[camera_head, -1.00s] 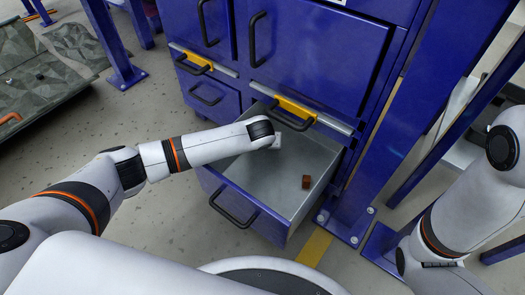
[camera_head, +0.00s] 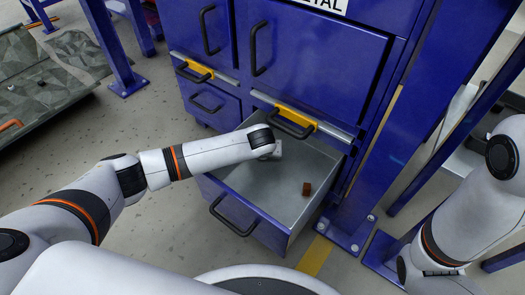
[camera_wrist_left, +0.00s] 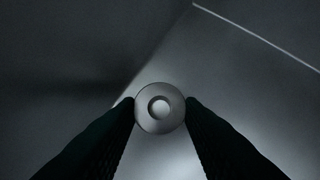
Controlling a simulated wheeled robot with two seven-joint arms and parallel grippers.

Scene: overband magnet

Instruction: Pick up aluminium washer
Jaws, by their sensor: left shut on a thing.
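The aluminium washer (camera_wrist_left: 140,111) shows in the left wrist view as a grey ring with a round hole. It is between the two fingertips of my left gripper (camera_wrist_left: 160,108), which is shut on it. Behind it are the dim grey inner faces of the drawer. In the head view my left arm reaches into the open blue drawer (camera_head: 238,213), and the fingers and washer are hidden there behind my wrist. My right arm is at the right edge of the head view, and its gripper is out of the picture.
A small rusty-brown block (camera_head: 307,189) lies on the drawer floor, right of my left wrist. The blue cabinet (camera_head: 320,60) stands behind the drawer, with a yellow-marked handle (camera_head: 294,122) just above it. A blue post (camera_head: 385,150) stands right of the drawer.

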